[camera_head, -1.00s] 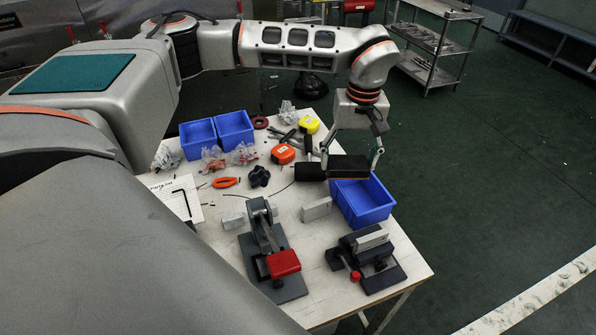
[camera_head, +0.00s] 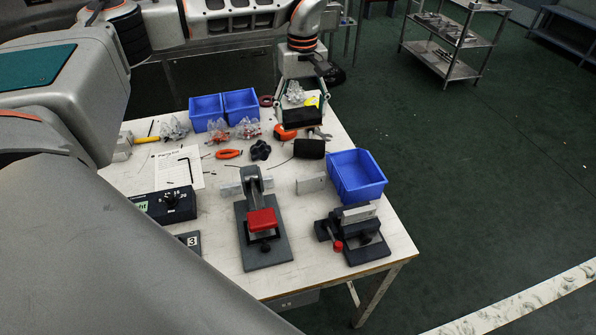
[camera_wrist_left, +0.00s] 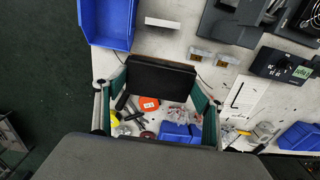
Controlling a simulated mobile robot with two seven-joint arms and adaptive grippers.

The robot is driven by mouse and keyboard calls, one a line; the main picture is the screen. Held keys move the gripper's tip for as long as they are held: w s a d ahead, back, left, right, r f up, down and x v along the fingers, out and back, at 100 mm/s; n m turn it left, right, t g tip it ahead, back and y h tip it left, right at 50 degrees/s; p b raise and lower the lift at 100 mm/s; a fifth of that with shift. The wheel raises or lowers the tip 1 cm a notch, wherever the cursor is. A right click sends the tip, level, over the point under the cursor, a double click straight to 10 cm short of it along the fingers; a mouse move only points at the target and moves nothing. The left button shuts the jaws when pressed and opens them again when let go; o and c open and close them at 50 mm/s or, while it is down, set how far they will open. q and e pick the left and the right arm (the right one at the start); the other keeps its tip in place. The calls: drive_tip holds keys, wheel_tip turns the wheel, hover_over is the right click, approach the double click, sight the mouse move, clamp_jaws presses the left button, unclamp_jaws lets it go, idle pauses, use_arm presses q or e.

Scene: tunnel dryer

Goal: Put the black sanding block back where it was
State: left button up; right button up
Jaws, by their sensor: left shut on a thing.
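The black sanding block (camera_head: 302,117) is a dark rectangular block held level between the fingers of my left gripper (camera_head: 302,104). In the left wrist view, the block (camera_wrist_left: 160,77) spans the gap between the fingers (camera_wrist_left: 158,88). My right gripper is not in view.
An open blue bin (camera_head: 357,176) is to the right, and two blue bins (camera_head: 222,108) stand at the back left. A red-padded clamp fixture (camera_head: 262,221) and a small vise (camera_head: 352,236) stand in front.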

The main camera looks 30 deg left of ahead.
sight(300, 173)
use_arm(q)
wheel_tip(300, 173, down, 19)
drive_tip(key=shift+f+b, duration=0.15)
drive_tip(key=shift+b, duration=0.25)
drive_tip(key=shift+f, duration=0.1)
drive_tip(key=o, duration=1.1)
drive_tip(key=shift+c, duration=0.2)
wheel_tip(300, 173, up, 12)
drive_tip(key=shift+d, duration=0.1)
